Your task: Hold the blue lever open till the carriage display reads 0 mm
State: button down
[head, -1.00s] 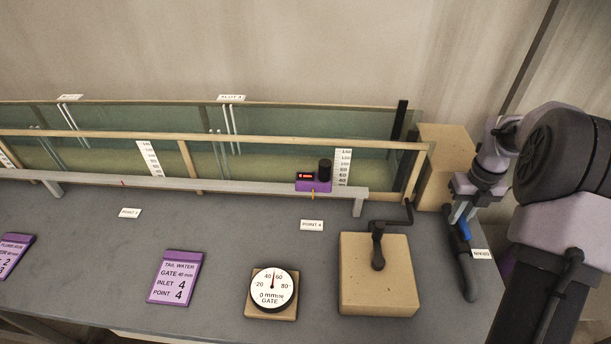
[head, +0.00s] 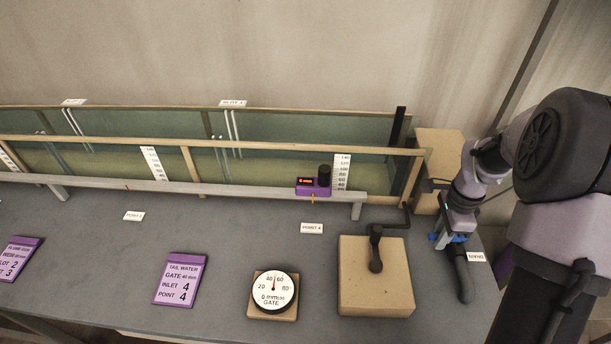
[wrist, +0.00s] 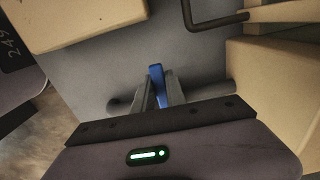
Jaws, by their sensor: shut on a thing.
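The blue lever (wrist: 156,74) shows between my gripper's fingers in the wrist view, and its blue also shows under the gripper in the head view (head: 434,237). My gripper (head: 450,238) is shut on the lever, beside a dark pipe (head: 462,275) at the right end of the bench; the gripper also shows in the wrist view (wrist: 160,92). The purple carriage (head: 313,189) sits on the rail near the right end of the glass channel. Its small display (head: 305,181) glows red, too small to read.
A wooden block with a black crank (head: 376,262) stands left of my gripper. A round gate dial (head: 273,292) and purple cards (head: 180,279) lie further left. A tall wooden box (head: 438,165) stands behind my gripper.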

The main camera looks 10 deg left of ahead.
jog(key=c, duration=1.3)
grip_release()
jog(key=shift+s+d+f, duration=0.1)
jog(key=shift+s, duration=0.05)
notch_tip(320, 180, up, 7)
jog(key=p, duration=0.5)
notch_tip(320, 180, up, 18)
jog(key=p, duration=0.6)
jog(key=shift+f, duration=0.15)
